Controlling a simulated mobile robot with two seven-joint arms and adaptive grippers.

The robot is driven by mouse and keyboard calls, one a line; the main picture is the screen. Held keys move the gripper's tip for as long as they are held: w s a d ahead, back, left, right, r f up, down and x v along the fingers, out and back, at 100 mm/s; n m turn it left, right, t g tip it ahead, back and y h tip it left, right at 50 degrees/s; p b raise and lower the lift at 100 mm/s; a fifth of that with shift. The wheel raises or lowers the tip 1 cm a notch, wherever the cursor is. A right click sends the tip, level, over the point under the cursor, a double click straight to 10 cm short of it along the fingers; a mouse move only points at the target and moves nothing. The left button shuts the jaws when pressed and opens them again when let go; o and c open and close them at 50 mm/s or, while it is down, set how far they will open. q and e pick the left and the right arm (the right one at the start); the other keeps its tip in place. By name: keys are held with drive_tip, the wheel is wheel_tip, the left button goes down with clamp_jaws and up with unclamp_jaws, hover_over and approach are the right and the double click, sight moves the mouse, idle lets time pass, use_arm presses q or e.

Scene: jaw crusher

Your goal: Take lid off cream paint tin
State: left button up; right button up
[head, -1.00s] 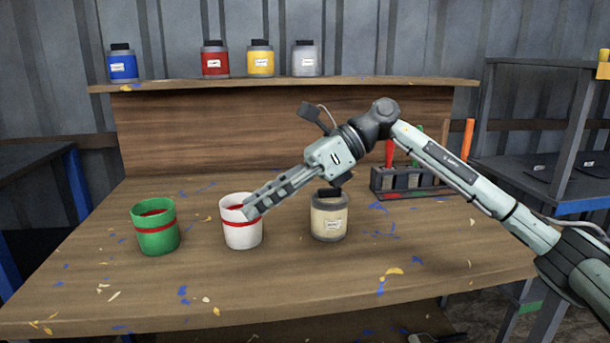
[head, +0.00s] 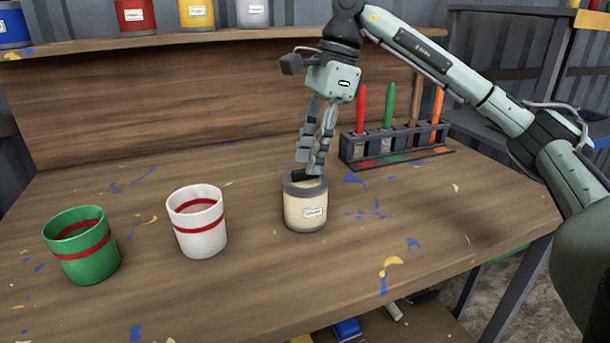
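The cream paint tin (head: 303,212) stands upright on the workbench with a pale label on its front. Its dark grey lid (head: 293,188) is on top, with a black knob (head: 305,181) partly hidden by the fingers. My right gripper (head: 311,170) points down from above, its fingertips at the knob. A narrow gap shows between the fingers, but I cannot tell whether they grip the knob. My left gripper is not in view.
A white pot (head: 200,235) and a green pot (head: 85,258), each with a red band, stand left of the tin. A rack (head: 395,147) with coloured handles stands behind right. Paint tins line the shelf (head: 90,45). The front bench is clear.

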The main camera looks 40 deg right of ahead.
drive_tip(key=shift+x, duration=0.85)
clamp_jaws()
